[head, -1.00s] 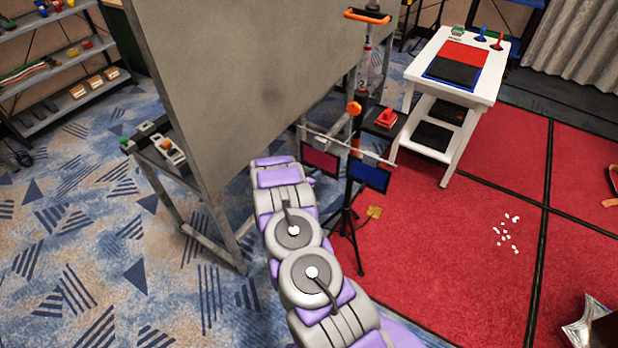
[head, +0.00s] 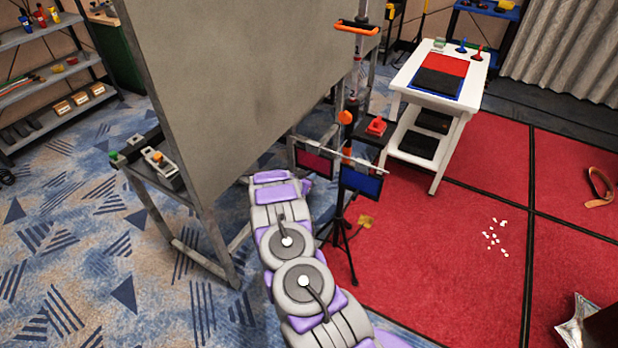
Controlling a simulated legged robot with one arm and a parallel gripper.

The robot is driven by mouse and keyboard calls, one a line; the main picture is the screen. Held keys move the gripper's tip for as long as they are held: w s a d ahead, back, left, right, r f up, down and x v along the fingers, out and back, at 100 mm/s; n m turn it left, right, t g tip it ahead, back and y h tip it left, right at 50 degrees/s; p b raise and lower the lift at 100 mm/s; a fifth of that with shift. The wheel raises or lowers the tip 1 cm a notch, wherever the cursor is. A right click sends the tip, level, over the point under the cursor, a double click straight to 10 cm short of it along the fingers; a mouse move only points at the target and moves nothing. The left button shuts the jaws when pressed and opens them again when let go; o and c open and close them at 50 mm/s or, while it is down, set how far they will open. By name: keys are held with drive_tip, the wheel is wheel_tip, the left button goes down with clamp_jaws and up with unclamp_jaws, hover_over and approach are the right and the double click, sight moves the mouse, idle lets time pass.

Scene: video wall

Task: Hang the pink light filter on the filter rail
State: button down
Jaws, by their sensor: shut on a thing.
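The pink light filter (head: 315,162) is a dark-framed magenta panel just beyond the far end of my arm. It is upright, close to the left part of the thin pale filter rail (head: 348,157). My gripper (head: 298,178) is mostly hidden by my arm, beside the filter's lower left, and is shut on it. I cannot tell whether the filter touches the rail. A blue filter (head: 362,183) hangs on the rail further right and lower in the picture. The rail is on a black stand (head: 341,235).
A large grey panel (head: 235,85) on a metal frame stands close left of my arm. A white table (head: 443,75) with red and black pads stands behind at the right. A red knobbed thing (head: 376,126) is behind the rail. Red carpet (head: 430,230) at right is mostly clear.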

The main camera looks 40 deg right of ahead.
drive_tip(key=shift+a+f, duration=0.1)
drive_tip(key=shift+f, duration=0.05)
drive_tip(key=shift+s+d+f, duration=0.1)
drive_tip(key=shift+d+f, duration=0.15)
drive_tip(key=shift+d, duration=0.45)
drive_tip(key=c, duration=1.5)
unclamp_jaws()
drive_tip(key=shift+f, duration=0.1)
drive_tip(key=o, duration=0.5)
drive_tip(key=shift+a+r, duration=0.25)
drive_tip(key=shift+a, duration=0.25)
drive_tip(key=shift+d, duration=0.1)
drive_tip(key=p+v, duration=0.3)
drive_tip(key=v, duration=1.4)
drive_tip(key=shift+a+r+p, duration=0.1)
drive_tip(key=shift+a+p, duration=0.15)
drive_tip(key=shift+p, duration=0.1)
